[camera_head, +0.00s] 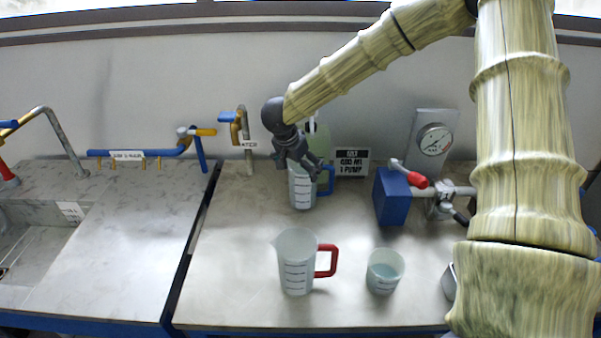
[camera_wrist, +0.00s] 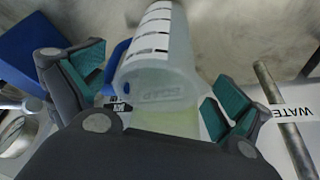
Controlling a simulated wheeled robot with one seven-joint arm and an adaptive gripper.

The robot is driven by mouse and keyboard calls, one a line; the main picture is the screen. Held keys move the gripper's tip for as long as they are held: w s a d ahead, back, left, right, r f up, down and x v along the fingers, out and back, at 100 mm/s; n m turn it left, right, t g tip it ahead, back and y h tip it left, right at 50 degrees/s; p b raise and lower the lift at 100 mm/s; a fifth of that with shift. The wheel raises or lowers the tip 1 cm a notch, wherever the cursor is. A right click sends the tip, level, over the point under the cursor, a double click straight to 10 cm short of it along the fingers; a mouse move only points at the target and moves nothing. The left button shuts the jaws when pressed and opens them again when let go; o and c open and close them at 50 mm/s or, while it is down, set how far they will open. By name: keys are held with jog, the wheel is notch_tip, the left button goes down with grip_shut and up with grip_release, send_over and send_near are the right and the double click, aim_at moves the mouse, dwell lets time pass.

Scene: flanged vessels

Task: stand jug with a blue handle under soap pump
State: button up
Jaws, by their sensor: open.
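The jug with a blue handle (camera_head: 302,193) stands upright on the worktop near the wall, its handle to the right. The soap pump (camera_head: 319,138), a pale green translucent body, is right behind it, partly hidden by my gripper (camera_head: 298,163). My gripper is open at the jug's upper part. In the wrist view, the whitish jug with dark marks (camera_wrist: 150,38) lies between the spread teal-padded fingers, with gaps on both sides. Faint "SOAP" lettering shows there; I cannot tell which body bears it. Whether the jug is exactly under the outlet is hidden.
A jug with a red handle (camera_head: 297,263) and a small cup (camera_head: 384,271) stand at the front. A blue block (camera_head: 391,197) with a red-handled valve is right of the pump. A sign (camera_head: 352,163) and a water tap (camera_head: 241,130) flank it.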

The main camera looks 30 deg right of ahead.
jog(key=b+v, duration=0.1)
jog(key=v, duration=0.8)
